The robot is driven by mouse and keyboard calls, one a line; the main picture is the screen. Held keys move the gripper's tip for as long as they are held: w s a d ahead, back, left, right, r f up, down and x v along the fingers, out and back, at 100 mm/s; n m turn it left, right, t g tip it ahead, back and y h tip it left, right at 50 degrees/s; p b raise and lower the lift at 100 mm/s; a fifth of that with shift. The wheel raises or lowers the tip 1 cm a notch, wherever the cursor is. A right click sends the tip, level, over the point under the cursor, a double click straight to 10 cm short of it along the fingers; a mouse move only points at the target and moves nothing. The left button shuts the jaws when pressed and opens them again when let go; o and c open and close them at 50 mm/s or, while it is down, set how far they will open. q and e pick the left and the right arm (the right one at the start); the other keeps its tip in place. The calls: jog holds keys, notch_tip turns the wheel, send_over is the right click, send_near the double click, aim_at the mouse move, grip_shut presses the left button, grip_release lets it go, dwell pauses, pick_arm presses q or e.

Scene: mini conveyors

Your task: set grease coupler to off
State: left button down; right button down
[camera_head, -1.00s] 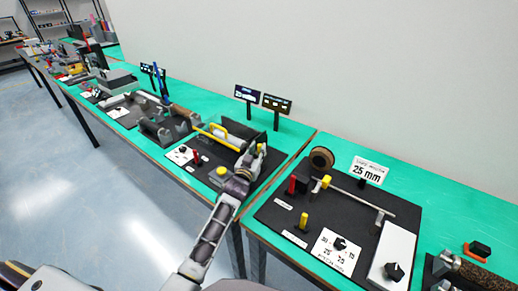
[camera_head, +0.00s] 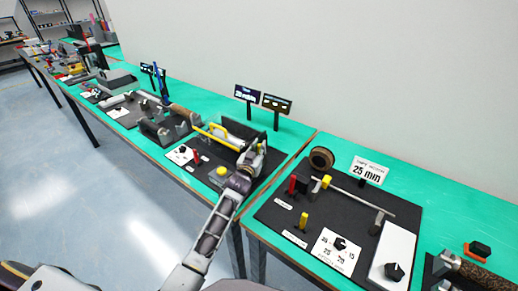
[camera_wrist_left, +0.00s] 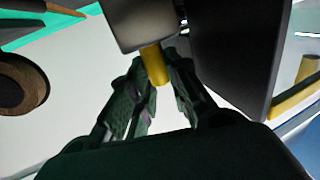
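My left gripper (camera_head: 248,169) reaches to the near right end of a dark board (camera_head: 214,178) that carries a grey cylinder mechanism (camera_head: 255,153). In the left wrist view a short yellow piece (camera_wrist_left: 155,67) sits between the tips of the left gripper's two fingers (camera_wrist_left: 155,73). The fingers lie close on both sides of it, but I cannot tell whether they press on it. No label reading grease coupler is legible, and my gripper and arm hide part of the mechanism. My right gripper is not in view.
A yellow round button (camera_head: 221,171), a red lever (camera_head: 197,157) and a yellow bar handle (camera_head: 220,136) are near the gripper. Another dark board (camera_head: 277,230) with knobs and a 25 mm sign (camera_head: 368,170) lies right. Two small signs stand behind.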

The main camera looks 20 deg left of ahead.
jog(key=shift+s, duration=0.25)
pick_arm(q)
jog(key=shift+d, duration=0.2)
jog(key=shift+s+d, duration=0.25)
jog(key=shift+d, duration=0.4)
jog(key=shift+s+d, duration=0.25)
jog(key=shift+d, duration=0.4)
jog(key=shift+f, duration=0.1)
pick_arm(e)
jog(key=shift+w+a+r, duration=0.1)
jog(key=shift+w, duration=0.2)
pick_arm(q)
jog(key=c, duration=1.6)
grip_release()
jog(key=shift+s+d, duration=0.1)
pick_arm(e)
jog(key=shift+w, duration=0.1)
